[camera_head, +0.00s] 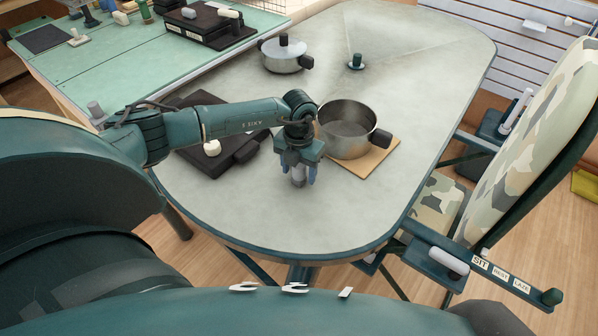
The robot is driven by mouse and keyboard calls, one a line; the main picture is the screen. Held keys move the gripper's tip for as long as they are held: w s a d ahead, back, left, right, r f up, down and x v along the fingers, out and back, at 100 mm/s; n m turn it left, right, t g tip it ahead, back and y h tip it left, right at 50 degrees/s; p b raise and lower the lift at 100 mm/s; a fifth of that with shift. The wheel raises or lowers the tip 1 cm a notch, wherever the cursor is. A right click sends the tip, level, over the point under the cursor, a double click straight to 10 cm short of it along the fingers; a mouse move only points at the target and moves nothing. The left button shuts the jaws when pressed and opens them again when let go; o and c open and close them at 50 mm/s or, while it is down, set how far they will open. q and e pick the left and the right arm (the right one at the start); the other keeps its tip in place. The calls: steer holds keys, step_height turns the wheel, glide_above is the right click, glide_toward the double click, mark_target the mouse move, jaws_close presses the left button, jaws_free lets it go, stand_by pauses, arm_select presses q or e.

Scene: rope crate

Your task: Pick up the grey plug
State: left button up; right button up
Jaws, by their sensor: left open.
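A small grey cylindrical piece, which looks like the grey plug (298,180), is at the near part of the grey oval table (300,222). My left gripper (299,174) points down right over it. Its two bluish fingers are apart, one on each side of the grey piece. I cannot tell whether either finger touches it. The gripper hides the upper part of the piece. My right gripper is not in view.
A steel pot (347,142) on a wooden board (378,162) stands close right of my gripper. A black case (240,152) lies left, partly behind my arm. A lidded pot (284,62) stands farther back. A camouflage chair (545,135) is at right. The table's near area is clear.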

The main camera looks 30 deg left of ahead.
arm_select(q)
steer(key=shift+f, duration=0.4)
jaws_close()
stand_by(0.4)
steer(key=shift+r, duration=0.1)
